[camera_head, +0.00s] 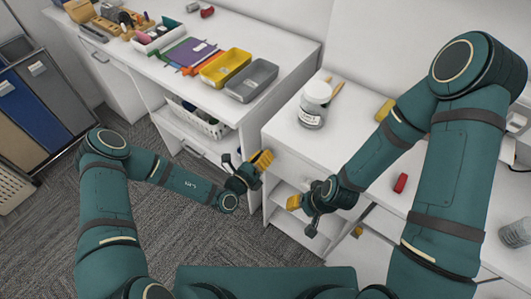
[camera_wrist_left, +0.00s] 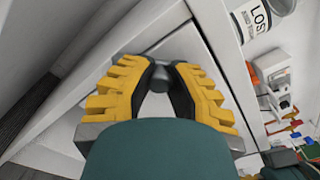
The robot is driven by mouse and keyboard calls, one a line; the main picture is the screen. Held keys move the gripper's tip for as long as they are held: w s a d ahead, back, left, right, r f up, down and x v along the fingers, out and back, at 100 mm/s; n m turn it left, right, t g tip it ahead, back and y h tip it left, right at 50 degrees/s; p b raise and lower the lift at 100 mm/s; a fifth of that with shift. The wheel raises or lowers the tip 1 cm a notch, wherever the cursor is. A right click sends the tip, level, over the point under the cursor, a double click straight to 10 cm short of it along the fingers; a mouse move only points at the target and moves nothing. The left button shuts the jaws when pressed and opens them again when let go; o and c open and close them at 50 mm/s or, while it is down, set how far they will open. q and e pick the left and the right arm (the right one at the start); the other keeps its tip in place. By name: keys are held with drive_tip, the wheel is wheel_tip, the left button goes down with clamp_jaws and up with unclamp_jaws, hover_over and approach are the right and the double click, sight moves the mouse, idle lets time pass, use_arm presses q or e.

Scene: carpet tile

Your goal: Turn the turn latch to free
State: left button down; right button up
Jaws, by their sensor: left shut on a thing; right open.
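The turn latch (camera_wrist_left: 158,76) shows in the left wrist view as a dark grey knob on the white cabinet front, between my left gripper's yellow fingers. My left gripper (camera_head: 263,160) is shut on it at the cabinet's front, near its left edge. In the head view my left gripper hides the latch, and I cannot tell which way it is turned. My right gripper (camera_head: 294,203) is open and empty, lower and to the right, in front of the cabinet's open shelves.
A white jar (camera_head: 312,106) stands on the cabinet top (camera_head: 289,128). Yellow (camera_head: 224,68) and grey (camera_head: 251,80) trays sit on the left counter, above a white basket (camera_head: 199,121). A red object (camera_head: 400,183) lies at right. Carpet is open between my arms.

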sight(263, 142)
use_arm(q)
drive_tip(key=shift+w+a+r+n+p, duration=0.15)
drive_tip(key=shift+r+n+p, duration=0.1)
drive_tip(key=shift+n, duration=0.25)
drive_tip(key=shift+a+r+n+p, duration=0.1)
drive_tip(key=shift+n+p, duration=0.15)
drive_tip(key=shift+n, duration=0.25)
drive_tip(key=n, duration=0.1)
drive_tip(key=n+p, duration=0.1)
drive_tip(key=shift+w+a+r+n, duration=0.15)
drive_tip(key=shift+w+a+n, duration=0.1)
drive_tip(key=shift+a+n, duration=0.1)
drive_tip(key=shift+w+a+n+p, duration=0.15)
drive_tip(key=shift+n+p, duration=0.05)
drive_tip(key=shift+n, duration=0.4)
drive_tip(key=shift+w+a+n+p, duration=0.1)
drive_tip(key=shift+a+n+p, duration=0.1)
drive_tip(key=shift+n, duration=0.35)
drive_tip(key=shift+w+a+n, duration=0.25)
drive_tip(key=shift+a+n, duration=0.05)
drive_tip(key=shift+n, duration=0.8)
drive_tip(key=c, duration=0.9)
unclamp_jaws()
drive_tip(key=shift+a, duration=0.1)
drive_tip(key=shift+o, duration=0.2)
drive_tip(key=shift+s, duration=0.1)
